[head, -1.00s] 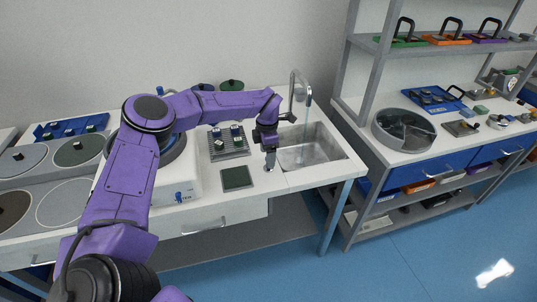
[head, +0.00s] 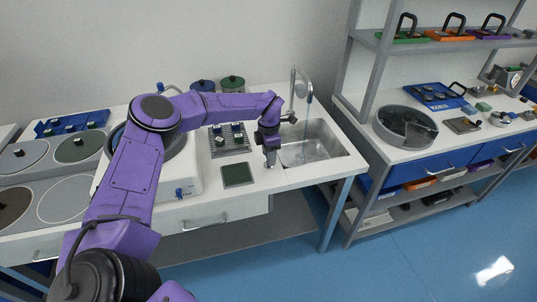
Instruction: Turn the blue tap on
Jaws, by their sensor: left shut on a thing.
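The tap (head: 293,92) is a tall grey arched faucet with a blue end on its spout, behind and above the steel sink (head: 318,150). A dark side fitting (head: 289,117) sticks out low on its left. My left gripper (head: 270,160) points down over the counter strip just left of the sink, in front of the tap and apart from its spout. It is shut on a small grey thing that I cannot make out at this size. My wrist hides part of the area left of the tap. My right gripper is out of view.
A dark square pad (head: 237,175) and a rack with blue-topped pieces (head: 229,140) lie left of my gripper. A white machine (head: 180,180) stands further left. A dark green pot (head: 232,84) is behind my forearm. A second bench (head: 390,150) stands right of the sink.

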